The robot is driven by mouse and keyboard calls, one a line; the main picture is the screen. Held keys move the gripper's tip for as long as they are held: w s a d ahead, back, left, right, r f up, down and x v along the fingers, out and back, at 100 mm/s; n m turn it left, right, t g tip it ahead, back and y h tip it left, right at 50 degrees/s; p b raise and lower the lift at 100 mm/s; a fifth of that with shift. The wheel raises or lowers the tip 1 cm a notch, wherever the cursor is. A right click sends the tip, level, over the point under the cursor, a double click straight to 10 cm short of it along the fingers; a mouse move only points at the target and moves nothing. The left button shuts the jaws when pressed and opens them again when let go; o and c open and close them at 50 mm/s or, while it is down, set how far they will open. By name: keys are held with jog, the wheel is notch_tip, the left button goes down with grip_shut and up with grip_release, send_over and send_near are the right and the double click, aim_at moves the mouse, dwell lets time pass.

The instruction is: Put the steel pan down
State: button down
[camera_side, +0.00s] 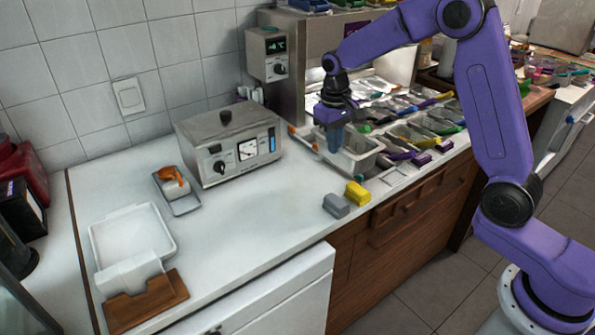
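The steel pan (357,158) is a light grey rectangular pan at the left front end of the topping station. My gripper (334,142) points down at the pan, with its fingertips overlapping the pan's left part. The fingers are small and seen from one side, so I cannot tell whether they are shut on the pan's rim or apart from it. I also cannot tell whether the pan rests on the counter or is held just above it.
Several topping pans with coloured handles (425,127) lie right of the pan. A yellow block (357,193) and a grey block (336,206) lie in front. A steel appliance (229,146), a small tray (178,202) and a white tray (164,242) stand left. The middle counter is clear.

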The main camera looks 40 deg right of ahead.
aim_at(319, 134)
jog(key=w+f, duration=0.1)
jog(key=w, duration=0.2)
jog(key=w+f, duration=0.1)
jog(key=w, duration=0.1)
jog(key=shift+w+a+f, duration=0.15)
jog(key=shift+w+f, duration=0.15)
jog(key=shift+w, duration=0.05)
jog(key=shift+w+a+f, duration=0.1)
jog(key=shift+w+f, duration=0.7)
jog(key=shift+f, duration=0.65)
jog(key=shift+w+f, duration=0.75)
jog(key=shift+f, duration=0.75)
jog(key=shift+w+a+f, duration=0.1)
jog(key=shift+w+f, duration=0.7)
jog(key=shift+f, duration=0.65)
jog(key=shift+f, duration=0.1)
jog(key=c, duration=1.4)
grip_release()
jog(key=shift+o, duration=0.2)
